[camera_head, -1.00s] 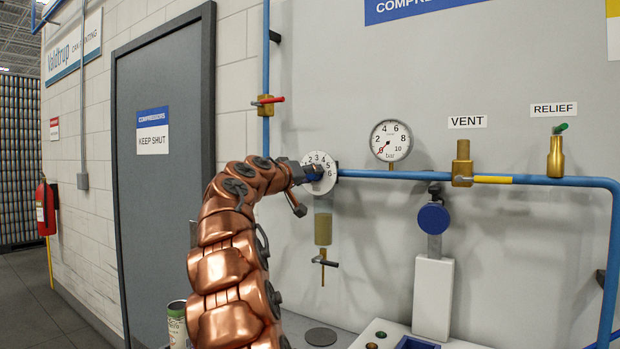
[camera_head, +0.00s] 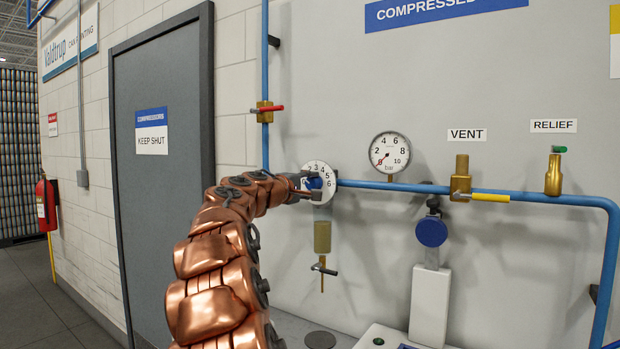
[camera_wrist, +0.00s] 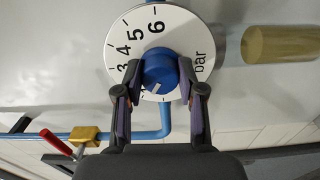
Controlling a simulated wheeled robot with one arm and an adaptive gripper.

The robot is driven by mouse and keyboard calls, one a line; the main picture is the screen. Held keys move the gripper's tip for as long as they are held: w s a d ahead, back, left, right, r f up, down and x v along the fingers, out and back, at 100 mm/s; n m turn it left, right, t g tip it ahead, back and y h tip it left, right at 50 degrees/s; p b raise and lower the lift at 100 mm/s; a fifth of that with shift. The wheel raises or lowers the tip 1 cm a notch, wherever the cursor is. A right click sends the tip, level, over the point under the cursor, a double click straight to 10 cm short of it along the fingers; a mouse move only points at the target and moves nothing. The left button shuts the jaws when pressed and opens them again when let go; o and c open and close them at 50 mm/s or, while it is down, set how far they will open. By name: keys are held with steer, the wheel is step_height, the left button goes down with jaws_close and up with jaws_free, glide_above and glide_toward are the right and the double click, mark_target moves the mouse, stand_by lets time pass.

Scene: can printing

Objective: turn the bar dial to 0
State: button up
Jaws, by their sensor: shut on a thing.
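The bar dial is a round white plate (camera_wrist: 182,32) on the pipe with black numbers, 6 at the top and 5, 4, 3 down the left in the wrist view. In the head view its plate (camera_head: 322,166) shows left of the gauge. Its blue knob (camera_wrist: 160,70) sits in the middle, with a pale mark on its lower edge in the wrist view. The numbers near that mark are hidden by the left finger or too small to read. My gripper (camera_wrist: 161,85) is shut on the knob, one finger on each side.
A pressure gauge (camera_head: 390,152) is right of the dial, its needle toward the lower left. A yellow-handled vent valve (camera_head: 461,180) and a relief valve (camera_head: 554,175) are further right. A red-handled valve (camera_head: 265,110) is up left. A filter bowl (camera_head: 322,238) hangs below the dial.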

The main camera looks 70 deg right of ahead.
steer(key=n+p, duration=0.2)
steer(key=n, duration=0.1)
steer(key=shift+r+n+p, duration=0.2)
steer(key=shift+n+p, duration=0.1)
steer(key=shift+f+n+p, duration=0.15)
steer(key=shift+n+p, duration=0.85)
steer(key=shift+n, duration=0.3)
steer(key=o, duration=1.1)
steer(key=shift+o, duration=0.2)
steer(key=shift+w+a, duration=0.1)
steer(key=v, duration=1.1)
steer(key=shift+a, duration=0.4)
